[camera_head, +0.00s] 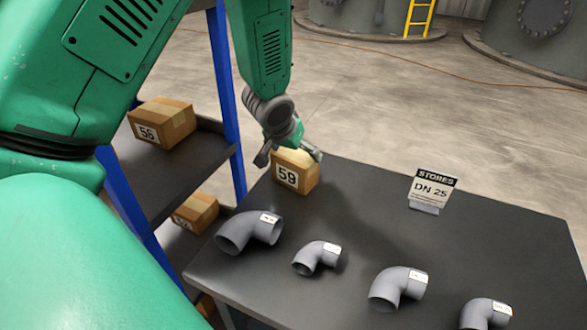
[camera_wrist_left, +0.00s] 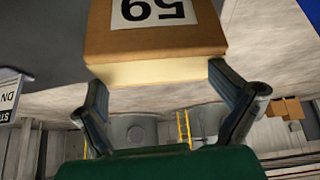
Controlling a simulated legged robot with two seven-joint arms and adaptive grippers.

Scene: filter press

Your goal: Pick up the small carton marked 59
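The small carton marked 59 (camera_head: 296,174) is a brown box with a white label, standing upright on the dark table near its back left corner. My left gripper (camera_head: 290,157) is above it, pointing down, with its fingers spread to either side of the carton's top. In the left wrist view the carton (camera_wrist_left: 155,40) appears upside down, and the open fingers (camera_wrist_left: 157,80) reach its upper edges. I cannot tell whether they touch it. My right gripper is not in view.
The dark table (camera_head: 420,255) holds several grey pipe elbows (camera_head: 317,257) along the front and a STORES DN 25 sign (camera_head: 432,191). A blue-posted shelf (camera_head: 128,165) at left holds a carton marked 56 (camera_head: 162,122) and another carton (camera_head: 195,213) below.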

